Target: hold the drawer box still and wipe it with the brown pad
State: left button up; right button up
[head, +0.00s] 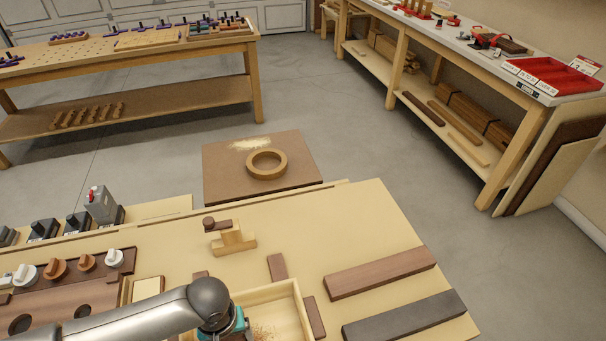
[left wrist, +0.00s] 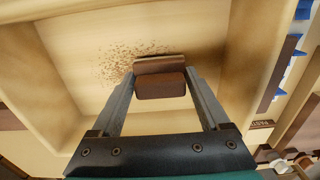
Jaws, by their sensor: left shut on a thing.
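The drawer box (head: 298,297) is a pale wooden open box at the front of the bench; the head view cuts off its lower part. In the left wrist view its floor (left wrist: 75,75) and walls fill most of the picture. My left gripper (left wrist: 160,80) reaches into the box and is shut on the brown pad (left wrist: 160,86), a small dark brown block between the fingertips. Brown specks (left wrist: 118,62) lie on the box floor beside and beyond the pad. I cannot tell whether the pad touches the floor. My right gripper is not in view.
Dark wooden blocks (head: 277,267) stand close around the box. A brown plank (head: 380,273) and a grey plank (head: 405,316) lie to the right. A small wooden stand (head: 234,241) is behind the box. A rack with knobs (head: 75,285) is at the left.

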pick_arm(q)
jog(key=shift+w+d+p, duration=0.15)
jog(key=shift+w+d, duration=0.15)
jog(key=shift+d, duration=0.8)
jog(key=shift+w+d+p, duration=0.15)
jog(key=shift+w+d, duration=0.2)
jog(key=shift+d, duration=0.7)
jog(key=shift+w+d+p, duration=0.15)
jog(key=shift+w+d, duration=0.15)
jog(key=shift+d, duration=0.8)
